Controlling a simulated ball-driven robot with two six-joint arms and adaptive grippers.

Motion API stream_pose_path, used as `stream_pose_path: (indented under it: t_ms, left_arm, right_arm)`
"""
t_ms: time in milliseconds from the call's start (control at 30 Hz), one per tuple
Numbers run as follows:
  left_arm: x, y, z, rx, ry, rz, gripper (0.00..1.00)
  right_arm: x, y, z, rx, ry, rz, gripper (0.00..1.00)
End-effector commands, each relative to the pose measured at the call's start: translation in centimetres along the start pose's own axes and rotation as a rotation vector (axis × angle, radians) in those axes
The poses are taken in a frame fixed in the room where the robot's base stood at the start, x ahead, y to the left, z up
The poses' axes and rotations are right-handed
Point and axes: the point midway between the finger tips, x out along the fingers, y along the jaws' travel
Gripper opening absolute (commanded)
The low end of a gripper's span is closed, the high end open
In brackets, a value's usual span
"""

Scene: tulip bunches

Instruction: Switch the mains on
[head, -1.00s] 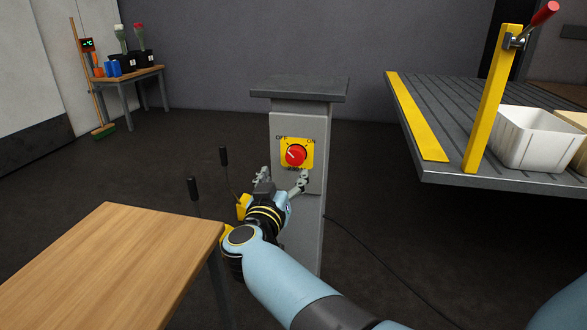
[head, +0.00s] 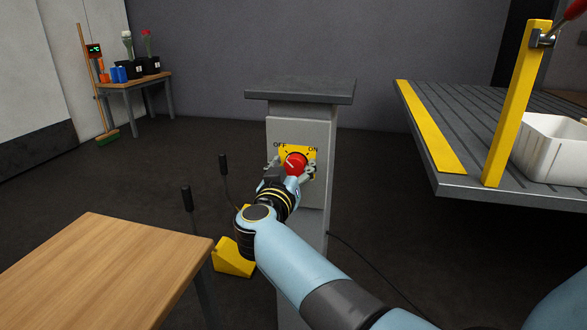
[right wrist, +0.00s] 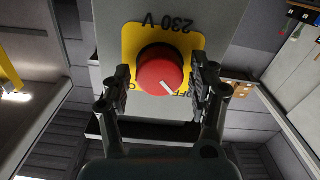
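The mains switch is a red round knob (head: 295,163) on a yellow plate (head: 311,152) on the front of a grey pedestal (head: 316,215). The plate is marked OFF at left and ON at right. The knob's white pointer line is toward OFF. My right gripper (head: 293,170) is at the knob, with one finger on each side. In the right wrist view the knob (right wrist: 160,72) sits between the two open fingers (right wrist: 160,88); a small gap seems to show on each side. My left gripper is not in view.
A wooden table (head: 105,270) is at lower left, with black-handled levers and a yellow block (head: 233,258) beside it. A dark slatted bench (head: 450,130) with a yellow post (head: 515,105) and a white tub (head: 550,150) is at right. A cable (head: 375,262) runs over the floor.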

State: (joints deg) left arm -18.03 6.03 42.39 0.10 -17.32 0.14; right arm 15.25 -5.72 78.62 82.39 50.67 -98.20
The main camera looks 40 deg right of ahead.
Motion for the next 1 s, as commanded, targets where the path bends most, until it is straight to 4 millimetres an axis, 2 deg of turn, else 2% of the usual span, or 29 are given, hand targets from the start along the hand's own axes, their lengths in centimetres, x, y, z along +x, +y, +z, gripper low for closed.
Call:
stream_pose_path:
  t_ms: [33, 200, 333, 567, 800, 1000]
  left_arm:
    - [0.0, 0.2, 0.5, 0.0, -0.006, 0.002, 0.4]
    - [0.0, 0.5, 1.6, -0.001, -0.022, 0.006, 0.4]
    - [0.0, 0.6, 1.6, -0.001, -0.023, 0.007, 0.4]
    - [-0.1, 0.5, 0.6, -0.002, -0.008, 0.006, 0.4]
    - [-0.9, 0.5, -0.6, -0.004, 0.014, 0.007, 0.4]
    - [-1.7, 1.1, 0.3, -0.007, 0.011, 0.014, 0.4]
  right_arm:
    - [0.0, 0.0, 0.0, 0.0, 0.0, 0.0, 0.51]
    - [0.0, 0.0, 0.0, 0.0, 0.0, 0.0, 0.29]
    - [0.0, 0.0, 0.1, 0.0, -0.001, 0.0, 0.12]
    - [0.0, 0.0, 0.0, 0.019, -0.001, 0.0, 0.12]
    - [0.0, 0.1, -0.1, 0.123, -0.001, 0.0, 0.12]
    - [-0.1, 0.1, -0.1, 0.286, -0.002, 0.0, 0.12]
